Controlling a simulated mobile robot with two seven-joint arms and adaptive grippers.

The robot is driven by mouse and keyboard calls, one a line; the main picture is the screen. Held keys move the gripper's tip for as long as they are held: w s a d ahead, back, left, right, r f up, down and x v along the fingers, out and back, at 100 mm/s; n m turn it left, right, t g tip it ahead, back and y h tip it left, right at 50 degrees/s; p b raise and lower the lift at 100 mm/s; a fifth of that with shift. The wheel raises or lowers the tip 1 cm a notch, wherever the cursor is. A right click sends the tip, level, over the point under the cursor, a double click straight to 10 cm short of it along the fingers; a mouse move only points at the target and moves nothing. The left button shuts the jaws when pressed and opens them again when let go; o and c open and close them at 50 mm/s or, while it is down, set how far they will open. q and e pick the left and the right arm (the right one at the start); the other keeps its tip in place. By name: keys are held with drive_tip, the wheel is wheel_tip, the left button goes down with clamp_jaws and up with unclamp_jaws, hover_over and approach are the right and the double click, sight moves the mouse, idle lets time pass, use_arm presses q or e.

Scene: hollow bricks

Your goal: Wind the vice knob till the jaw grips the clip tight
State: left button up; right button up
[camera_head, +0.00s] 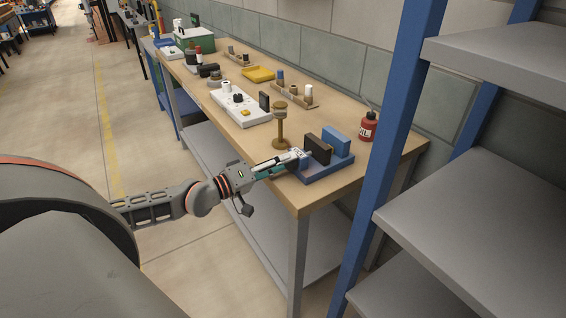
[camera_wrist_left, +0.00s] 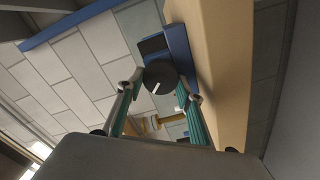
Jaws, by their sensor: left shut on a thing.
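The vice (camera_head: 329,172) has a blue base near the right front end of the wooden workbench. A blue upright block (camera_head: 338,141) and a dark block (camera_head: 318,149) stand on it. I cannot make out the clip separately. My left gripper (camera_head: 299,154) is at the vice's near left side, and the head view mostly hides the knob. In the left wrist view, the round black knob (camera_wrist_left: 158,77) with a white mark sits between the fingertips of my left gripper (camera_wrist_left: 161,88), which is shut on it. My right gripper is not in view.
A brown wooden stand (camera_head: 280,124) is close behind my left gripper. A red bottle (camera_head: 368,127) stands right of the vice. Grey shelves on a blue frame (camera_head: 400,90) stand at the right.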

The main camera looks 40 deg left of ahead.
use_arm(q)
drive_tip(key=o, duration=1.1)
drive_tip(key=shift+v, duration=6)
